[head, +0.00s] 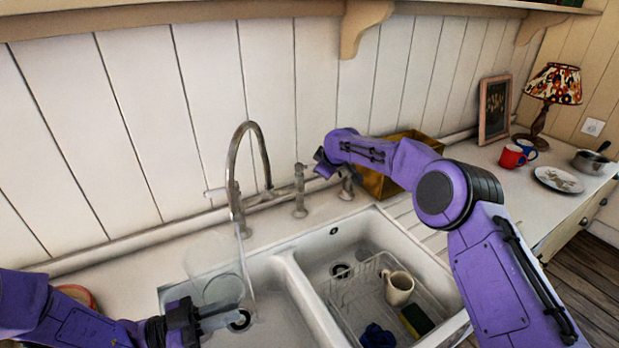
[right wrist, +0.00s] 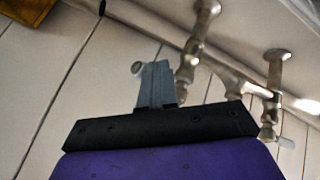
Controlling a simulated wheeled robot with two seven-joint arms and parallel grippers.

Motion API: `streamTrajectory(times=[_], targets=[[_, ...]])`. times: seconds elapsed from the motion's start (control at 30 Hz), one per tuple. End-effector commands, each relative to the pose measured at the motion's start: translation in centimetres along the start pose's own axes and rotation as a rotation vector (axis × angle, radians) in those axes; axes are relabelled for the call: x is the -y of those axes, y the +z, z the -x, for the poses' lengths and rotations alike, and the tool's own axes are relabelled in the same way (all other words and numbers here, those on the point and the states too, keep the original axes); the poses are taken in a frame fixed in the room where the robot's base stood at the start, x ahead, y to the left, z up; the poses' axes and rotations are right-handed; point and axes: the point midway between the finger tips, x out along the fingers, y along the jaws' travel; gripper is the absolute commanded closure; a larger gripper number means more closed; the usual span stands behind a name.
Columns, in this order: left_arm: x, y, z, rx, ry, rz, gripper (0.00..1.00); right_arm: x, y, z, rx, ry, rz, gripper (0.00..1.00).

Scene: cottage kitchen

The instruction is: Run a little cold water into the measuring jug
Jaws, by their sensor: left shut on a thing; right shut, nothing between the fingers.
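The clear measuring jug (head: 213,262) is over the left basin of the sink (head: 285,262). My left gripper (head: 218,318) is shut on it, though its grip point is hard to make out. The arched tap spout (head: 234,190) ends just right of the jug's rim. A thin pale streak like water (head: 250,285) runs down from it along the jug's right side; I cannot tell whether it falls inside. My right gripper (head: 323,165) is shut and empty by the taps.
The right basin has a wire rack (head: 345,292) with a cream mug (head: 399,288), a sponge (head: 416,320) and a dark blue cloth (head: 377,336). A yellow-brown box (head: 378,184) stands behind my right arm. Mugs, a plate (head: 558,179) and a pan stand far right.

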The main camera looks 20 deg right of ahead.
Motion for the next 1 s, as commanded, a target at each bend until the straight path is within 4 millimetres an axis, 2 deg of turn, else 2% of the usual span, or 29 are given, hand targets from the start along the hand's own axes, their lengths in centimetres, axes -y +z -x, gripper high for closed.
streamTrajectory(times=[0.43,1.0], targets=[[0.0,0.0,0.0,-0.001,0.000,-0.001,1.00,-2.2,-0.1,-1.4,0.001,0.002,-0.001,1.00],[0.0,-0.1,0.0,-0.001,0.000,-0.001,1.00,-2.8,-0.2,-1.7,0.000,-0.001,-0.001,1.00]])
